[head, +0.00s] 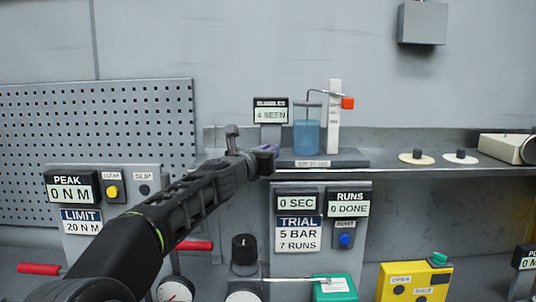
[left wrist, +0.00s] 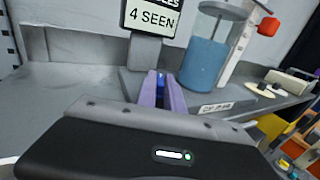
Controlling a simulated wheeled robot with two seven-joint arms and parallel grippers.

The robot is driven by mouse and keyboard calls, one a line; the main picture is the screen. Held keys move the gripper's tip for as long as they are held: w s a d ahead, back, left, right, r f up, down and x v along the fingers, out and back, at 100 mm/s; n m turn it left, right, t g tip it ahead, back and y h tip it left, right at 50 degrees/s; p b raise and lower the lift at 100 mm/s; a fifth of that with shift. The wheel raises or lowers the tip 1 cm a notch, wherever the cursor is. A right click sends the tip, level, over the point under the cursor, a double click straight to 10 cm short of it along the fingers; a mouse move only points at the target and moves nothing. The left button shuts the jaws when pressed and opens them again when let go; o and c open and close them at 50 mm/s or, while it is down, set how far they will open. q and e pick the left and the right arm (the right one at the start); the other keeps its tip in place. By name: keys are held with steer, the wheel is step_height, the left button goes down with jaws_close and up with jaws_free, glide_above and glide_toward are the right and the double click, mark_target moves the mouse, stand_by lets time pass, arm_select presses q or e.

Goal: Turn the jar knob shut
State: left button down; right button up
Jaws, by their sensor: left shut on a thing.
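The jar (head: 306,137) of blue liquid stands on a grey base (head: 345,157) on the shelf; it also shows in the left wrist view (left wrist: 204,64). My left gripper (head: 266,150) reaches the left end of this base. In the left wrist view its purple fingers (left wrist: 162,92) are shut on a small blue piece, which looks like the jar knob (left wrist: 160,84). The fingers hide most of the knob, so its turn angle cannot be told. A sign behind the fingers (head: 271,112) reads "4 SEEN". My right gripper is in neither view.
A white post (head: 334,118) with a red block (head: 347,103) stands beside the jar. Two discs with dark knobs (head: 417,158) lie farther right on the shelf. Below the shelf are a trial panel (head: 298,233), a green box (head: 335,288) and a yellow box (head: 413,282).

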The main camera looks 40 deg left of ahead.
arm_select(q)
steer(key=n+g+y+b, duration=0.1)
steer(key=y, duration=0.1)
steer(key=n+y+b, duration=0.1)
steer(key=n+y, duration=0.1)
steer(key=shift+w+d+g+y, duration=0.15)
steer(key=shift+d+g+y, duration=0.25)
steer(key=shift+w+d+n+g+y, duration=0.1)
steer(key=shift+n+g+y, duration=0.7)
steer(key=shift+n+y, duration=0.25)
steer(key=shift+w+n+g+y, duration=0.1)
steer(key=shift+n+g+y, duration=0.7)
steer(key=shift+y, duration=0.25)
steer(key=shift+r+n+g+y, duration=0.1)
steer(key=shift+n+g+y, duration=1.05)
steer(key=shift+g, duration=0.35)
steer(key=c, duration=1.2)
jaws_free()
